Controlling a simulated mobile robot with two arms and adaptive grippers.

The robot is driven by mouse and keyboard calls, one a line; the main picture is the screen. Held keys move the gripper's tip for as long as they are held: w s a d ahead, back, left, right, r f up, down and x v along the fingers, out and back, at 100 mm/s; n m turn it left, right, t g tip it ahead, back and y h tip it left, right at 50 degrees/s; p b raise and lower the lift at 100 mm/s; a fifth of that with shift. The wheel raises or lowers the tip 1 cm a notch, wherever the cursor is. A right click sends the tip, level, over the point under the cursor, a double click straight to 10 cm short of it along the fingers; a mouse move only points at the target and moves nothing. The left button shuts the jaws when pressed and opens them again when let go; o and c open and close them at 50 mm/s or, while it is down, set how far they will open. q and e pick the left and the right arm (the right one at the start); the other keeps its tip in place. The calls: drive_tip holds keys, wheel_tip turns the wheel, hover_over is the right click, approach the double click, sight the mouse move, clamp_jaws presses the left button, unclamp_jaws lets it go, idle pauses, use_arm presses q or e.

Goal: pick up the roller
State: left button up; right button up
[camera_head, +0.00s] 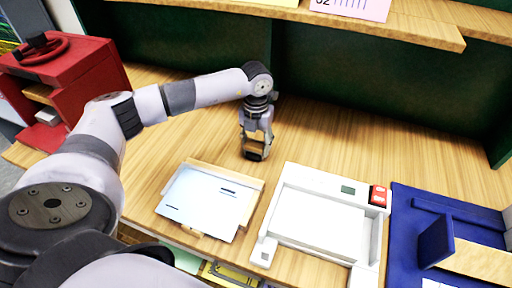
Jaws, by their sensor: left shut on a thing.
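My left gripper (256,138) reaches down over the wooden table behind the white paper and the white machine. Its fingers are shut on a small dark thing, the roller (253,155), at the fingertips. The roller is mostly hidden by the fingers, and its full shape is too small to make out. It is low, close to the tabletop; I cannot tell whether it touches the wood. My right gripper is not in view.
A wooden board with white sheets (205,200) lies in front of the gripper. A white machine (322,222) with a red button is right of it, then a blue stand (440,225). A red press (75,85) stands left. A green panel (380,85) closes the back.

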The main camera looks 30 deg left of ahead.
use_arm(q)
drive_tip(key=c, duration=0.5)
drive_tip(key=shift+o, duration=0.2)
drive_tip(key=shift+r, duration=0.1)
